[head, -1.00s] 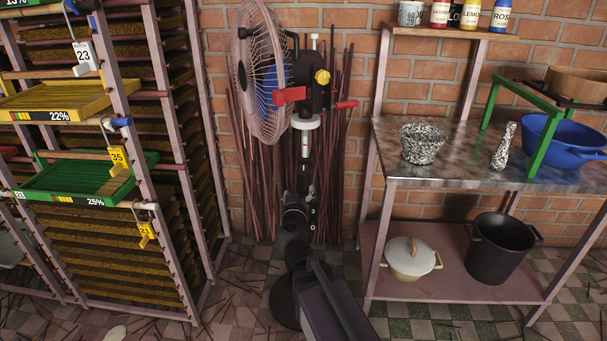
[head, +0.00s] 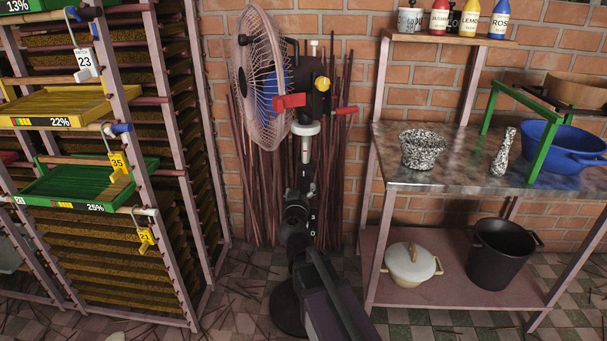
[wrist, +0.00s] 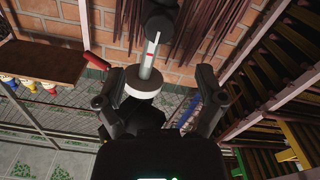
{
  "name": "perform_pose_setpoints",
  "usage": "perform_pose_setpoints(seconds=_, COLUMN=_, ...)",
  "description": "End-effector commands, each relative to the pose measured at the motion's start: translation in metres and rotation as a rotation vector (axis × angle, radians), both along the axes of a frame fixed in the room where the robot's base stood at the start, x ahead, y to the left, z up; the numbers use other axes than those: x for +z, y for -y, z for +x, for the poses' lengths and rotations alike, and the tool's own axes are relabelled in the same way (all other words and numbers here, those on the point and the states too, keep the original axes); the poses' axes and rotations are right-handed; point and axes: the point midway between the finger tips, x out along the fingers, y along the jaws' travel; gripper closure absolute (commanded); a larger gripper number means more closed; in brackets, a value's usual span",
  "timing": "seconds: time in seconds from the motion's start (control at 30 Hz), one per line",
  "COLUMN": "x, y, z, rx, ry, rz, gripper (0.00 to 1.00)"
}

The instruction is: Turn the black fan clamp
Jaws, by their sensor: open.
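The standing fan (head: 262,75) stands against the brick wall in the head view, with a red lever on either side of its dark head. Below the head is a white collar (head: 305,128) on a pale pole. The collar also shows in the wrist view (wrist: 141,88), where a round black part (wrist: 158,22), which may be the clamp, sits at the pole's far end. My gripper (wrist: 157,100) is open, with one finger on each side of the collar in the picture. I cannot tell any contact. In the head view my arm hides much of the lower pole.
Racks with yellow (head: 60,106) and green (head: 85,183) trays stand at the left. At the right a metal-topped table (head: 455,165) bears bowls, with a white pot (head: 410,268) and a black pot (head: 500,255) below. Thin sticks (head: 262,190) lean behind the fan.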

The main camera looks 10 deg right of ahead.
Motion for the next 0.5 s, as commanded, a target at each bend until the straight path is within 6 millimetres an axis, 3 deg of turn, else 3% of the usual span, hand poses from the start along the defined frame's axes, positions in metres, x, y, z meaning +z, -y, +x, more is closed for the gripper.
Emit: perform_pose_setpoints(seconds=0.5, x=0.0, y=0.02, z=0.07, rx=-0.001, ry=-0.001, rz=0.0, gripper=0.11)
